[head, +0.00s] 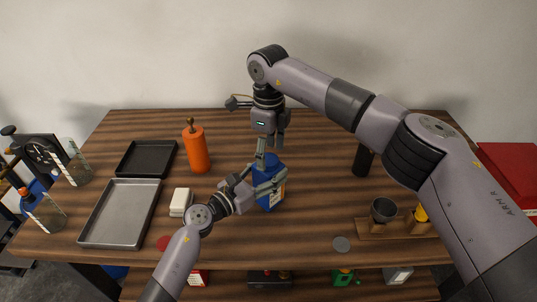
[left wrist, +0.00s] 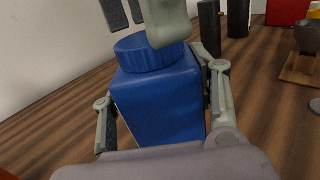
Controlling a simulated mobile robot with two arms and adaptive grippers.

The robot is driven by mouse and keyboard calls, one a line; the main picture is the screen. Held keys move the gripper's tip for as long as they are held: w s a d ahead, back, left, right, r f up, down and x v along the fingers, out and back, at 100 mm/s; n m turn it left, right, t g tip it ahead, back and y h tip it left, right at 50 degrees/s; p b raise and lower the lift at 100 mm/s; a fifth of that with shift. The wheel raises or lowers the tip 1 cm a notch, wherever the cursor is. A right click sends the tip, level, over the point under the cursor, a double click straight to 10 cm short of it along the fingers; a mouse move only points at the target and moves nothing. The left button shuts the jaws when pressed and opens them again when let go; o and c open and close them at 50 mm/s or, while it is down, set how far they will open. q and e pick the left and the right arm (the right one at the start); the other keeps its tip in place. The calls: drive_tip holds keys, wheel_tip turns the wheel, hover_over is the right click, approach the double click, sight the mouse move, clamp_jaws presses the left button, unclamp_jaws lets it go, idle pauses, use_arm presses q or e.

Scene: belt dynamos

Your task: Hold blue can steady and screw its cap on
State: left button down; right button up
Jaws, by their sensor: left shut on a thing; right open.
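The blue can (head: 268,168) stands upright near the middle of the table. In the left wrist view the can (left wrist: 160,105) has a wide round blue cap (left wrist: 150,52) on its top; I cannot tell how tightly it sits. My left gripper (head: 262,188) is shut on the can's body, with a finger on each side. My right gripper (head: 269,148) is open, pointing down from above at the cap.
An orange grinder (head: 198,150), a white block (head: 180,202), a black tray (head: 147,158) and a metal tray (head: 120,213) lie to the left. A black cylinder (head: 362,160) and a wooden stand with a cup (head: 383,210) are to the right. The table's front middle is mostly clear.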

wheel_tip(320, 180, up, 10)
drive_tip(key=shift+r, duration=0.25)
use_arm(q)
drive_tip(key=c, duration=0.5)
unclamp_jaws()
drive_tip(key=v, duration=1.2)
drive_tip(key=shift+a, duration=0.1)
